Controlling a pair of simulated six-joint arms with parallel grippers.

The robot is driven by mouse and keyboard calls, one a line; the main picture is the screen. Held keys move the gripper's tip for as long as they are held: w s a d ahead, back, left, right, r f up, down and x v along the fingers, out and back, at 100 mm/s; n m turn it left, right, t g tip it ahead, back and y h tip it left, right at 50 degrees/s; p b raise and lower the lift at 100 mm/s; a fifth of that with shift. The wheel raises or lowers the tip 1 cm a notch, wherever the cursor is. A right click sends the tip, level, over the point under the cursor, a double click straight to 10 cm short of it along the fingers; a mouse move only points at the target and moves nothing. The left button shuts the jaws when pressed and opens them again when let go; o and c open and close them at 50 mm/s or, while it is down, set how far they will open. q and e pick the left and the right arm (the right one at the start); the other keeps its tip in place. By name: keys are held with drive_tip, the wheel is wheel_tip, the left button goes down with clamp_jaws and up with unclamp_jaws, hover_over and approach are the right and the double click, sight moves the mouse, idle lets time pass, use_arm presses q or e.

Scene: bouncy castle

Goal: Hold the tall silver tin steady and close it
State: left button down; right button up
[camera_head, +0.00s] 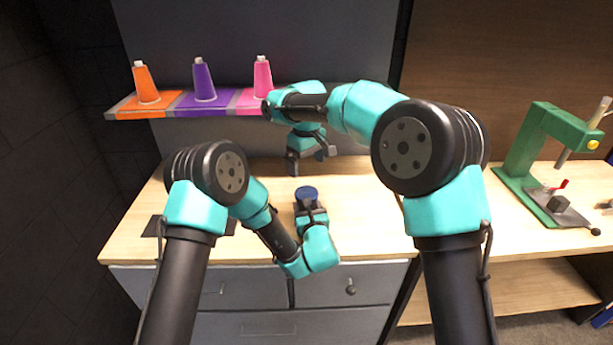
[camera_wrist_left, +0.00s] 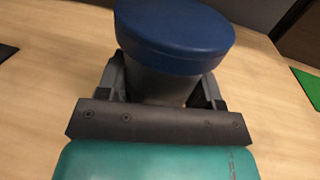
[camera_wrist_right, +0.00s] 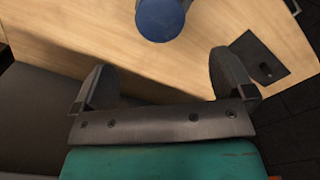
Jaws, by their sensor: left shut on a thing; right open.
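The tin (camera_wrist_left: 160,86) stands upright on the wooden table, its body dark grey in the left wrist view. A wide blue lid (camera_wrist_left: 175,36) sits on its top; I cannot tell whether it is fully pressed down. The lid also shows in the head view (camera_head: 306,193) and at the top of the right wrist view (camera_wrist_right: 160,18). My left gripper (camera_head: 311,213) is shut on the tin's body below the lid, from the front. My right gripper (camera_head: 309,160) is open and empty, fingers pointing down, above and behind the tin. It is apart from the lid.
A shelf (camera_head: 184,113) at the back holds orange (camera_head: 146,83), purple (camera_head: 204,80) and pink (camera_head: 262,76) cones. A green press (camera_head: 528,150) stands on the right. A dark pad (camera_wrist_right: 262,62) lies on the table (camera_head: 140,215) at left. Wood around the tin is clear.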

drive_tip(key=shift+r, duration=0.85)
use_arm(q)
drive_tip(key=shift+c, duration=0.9)
unclamp_jaws()
drive_tip(key=shift+s, duration=0.1)
drive_tip(key=v, duration=1.7)
